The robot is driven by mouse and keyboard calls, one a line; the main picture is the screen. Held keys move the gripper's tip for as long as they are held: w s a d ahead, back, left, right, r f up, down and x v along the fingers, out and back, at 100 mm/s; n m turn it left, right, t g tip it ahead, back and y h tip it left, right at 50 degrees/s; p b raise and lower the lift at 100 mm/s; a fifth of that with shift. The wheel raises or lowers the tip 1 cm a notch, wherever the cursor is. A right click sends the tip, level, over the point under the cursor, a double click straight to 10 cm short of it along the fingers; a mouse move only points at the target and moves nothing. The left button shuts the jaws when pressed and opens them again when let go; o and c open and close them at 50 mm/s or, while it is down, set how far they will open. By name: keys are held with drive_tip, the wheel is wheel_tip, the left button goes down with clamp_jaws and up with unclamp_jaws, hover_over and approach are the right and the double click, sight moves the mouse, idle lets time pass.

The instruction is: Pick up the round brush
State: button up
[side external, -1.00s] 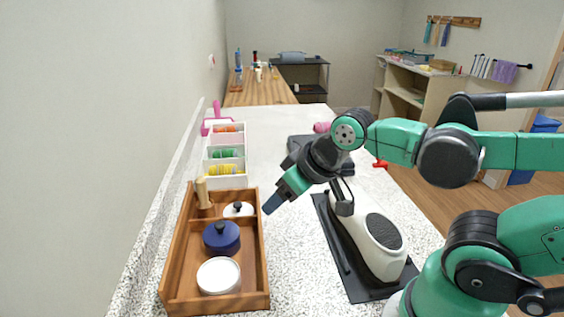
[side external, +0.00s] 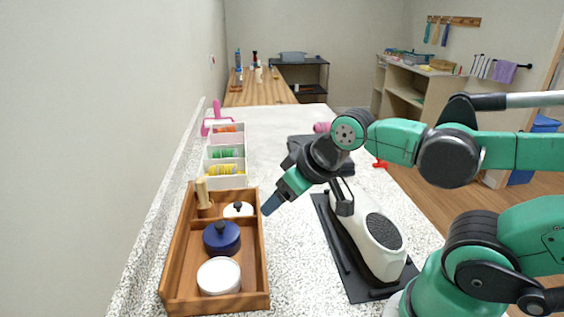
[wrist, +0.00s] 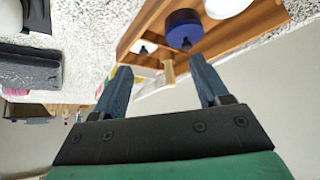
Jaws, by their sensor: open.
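No item is clearly marked as the round brush. The wooden tray (side external: 265,262) holds an upright tan wooden-handled piece (side external: 203,192), a white round piece with a dark knob (side external: 239,209), a blue round piece with a dark knob (side external: 222,239) and a plain white round piece (side external: 219,276). My gripper (side external: 267,207) is open and empty, above the tray's right edge in the side view. In the wrist view my gripper (wrist: 160,68) shows two spread fingers, with the tan piece (wrist: 169,73) seen between them and the blue piece (wrist: 184,28) beyond.
White bins (side external: 226,152) with coloured items stand behind the tray, by the left wall, with a pink item (side external: 214,118) beyond. A white and black appliance (side external: 377,235) stands on a dark base at right. Speckled counter (side external: 295,250) is clear between tray and appliance.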

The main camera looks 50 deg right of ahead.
drive_tip(key=m+t+y, duration=0.3)
drive_tip(key=m+y, duration=0.2)
drive_tip(key=m, duration=1.5)
approach(205, 181)
drive_tip(key=w+a, duration=0.1)
drive_tip(key=a, duration=0.4)
drive_tip(key=w+f+m+t, duration=0.1)
drive_tip(key=m, duration=0.2)
drive_tip(key=w+d+f+m, duration=0.1)
drive_tip(key=m, duration=0.1)
drive_tip(key=w+f+m+t, duration=0.1)
drive_tip(key=m, duration=0.2)
drive_tip(key=shift+w+d+f+m+t, duration=0.3)
drive_tip(key=shift+f, duration=0.1)
drive_tip(key=m, duration=0.1)
drive_tip(key=f+m, duration=0.1)
drive_tip(key=shift+w+d+m+y, duration=0.3)
drive_tip(key=shift+w+f+t, duration=0.15)
drive_tip(key=shift+t, duration=0.15)
drive_tip(key=shift+x, duration=2.65)
clamp_jaws()
